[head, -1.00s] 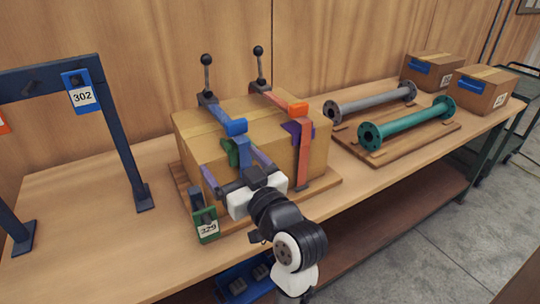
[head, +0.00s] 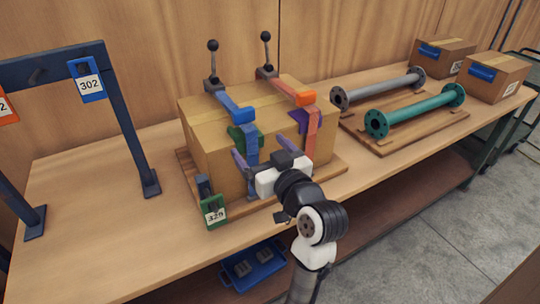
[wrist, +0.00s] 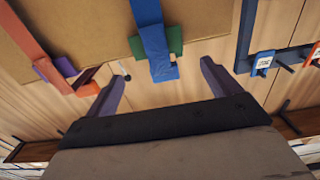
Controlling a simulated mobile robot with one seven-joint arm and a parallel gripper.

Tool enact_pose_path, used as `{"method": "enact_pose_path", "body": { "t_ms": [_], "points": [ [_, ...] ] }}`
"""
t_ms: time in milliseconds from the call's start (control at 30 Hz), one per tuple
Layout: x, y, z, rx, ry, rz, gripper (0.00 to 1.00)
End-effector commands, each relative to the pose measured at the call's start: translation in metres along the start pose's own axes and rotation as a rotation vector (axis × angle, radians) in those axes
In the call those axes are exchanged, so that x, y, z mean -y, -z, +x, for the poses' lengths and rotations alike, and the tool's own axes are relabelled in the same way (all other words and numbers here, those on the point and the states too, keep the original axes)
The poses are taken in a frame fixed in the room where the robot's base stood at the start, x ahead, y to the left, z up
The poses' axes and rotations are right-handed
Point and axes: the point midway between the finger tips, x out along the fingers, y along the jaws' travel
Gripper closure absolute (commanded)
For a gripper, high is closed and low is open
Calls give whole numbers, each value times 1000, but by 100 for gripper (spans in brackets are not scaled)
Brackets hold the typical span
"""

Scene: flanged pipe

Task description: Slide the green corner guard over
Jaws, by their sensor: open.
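In the wrist view, the green guard (wrist: 175,46) shows on both sides of the blue strap (wrist: 156,45). My gripper (head: 255,157) is open in front of the box. In the wrist view its two purple fingers (wrist: 163,72) stand apart on either side of the strap's end, near the green guard, with nothing visibly held.
Two levers with black knobs (head: 213,46) rise behind the box. A green 329 tag (head: 214,211) stands at its front left. A dark frame (head: 126,130) stands left.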

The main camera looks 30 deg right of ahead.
Motion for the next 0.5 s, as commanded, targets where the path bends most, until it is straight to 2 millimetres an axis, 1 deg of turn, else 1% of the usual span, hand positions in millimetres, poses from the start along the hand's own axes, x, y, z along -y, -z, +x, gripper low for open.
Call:
{"method": "enact_pose_path", "body": {
  "t_ms": [33, 300, 400, 500],
  "points": [
    [1, 3, 12, 1, 5, 1, 11],
    [0, 3, 64, 1, 2, 0, 11],
    [1, 3, 78, 1, 1, 0, 11],
    [0, 2, 89, 0, 1, 0, 11]
  ]
}}
